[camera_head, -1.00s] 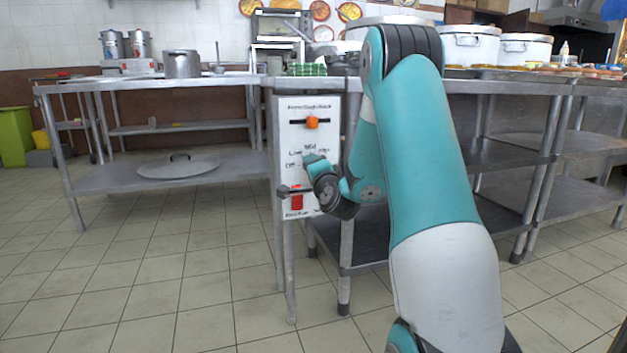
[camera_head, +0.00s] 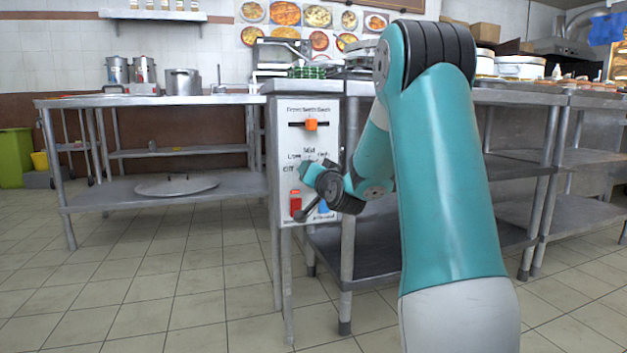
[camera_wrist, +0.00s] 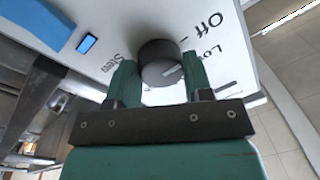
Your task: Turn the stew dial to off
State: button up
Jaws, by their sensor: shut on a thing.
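The stew dial (camera_wrist: 160,62) is a round dark knob on the white control panel (camera_head: 290,140), with a pale pointer line on its face. In the wrist view my gripper (camera_wrist: 158,84) has one teal finger on each side of the knob, closed on it. The "Stew" print is beside the left finger, "Off" and "Low" to the right. The pointer line slants to the upper right, towards the "Off" and "Low" side; which mark it meets is unclear. In the head view my wrist hides the dial.
The panel also has an orange slider (camera_head: 311,124) above, a red switch (camera_head: 295,203) and a blue switch (camera_head: 323,207) below. A steel table (camera_head: 160,100) stands left, shelves (camera_head: 515,165) right. The tiled floor (camera_head: 200,300) in front is clear.

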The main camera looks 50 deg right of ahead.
jog(key=shift+f+n, duration=0.1)
jog(key=shift+n, duration=0.2)
jog(key=o, duration=0.9)
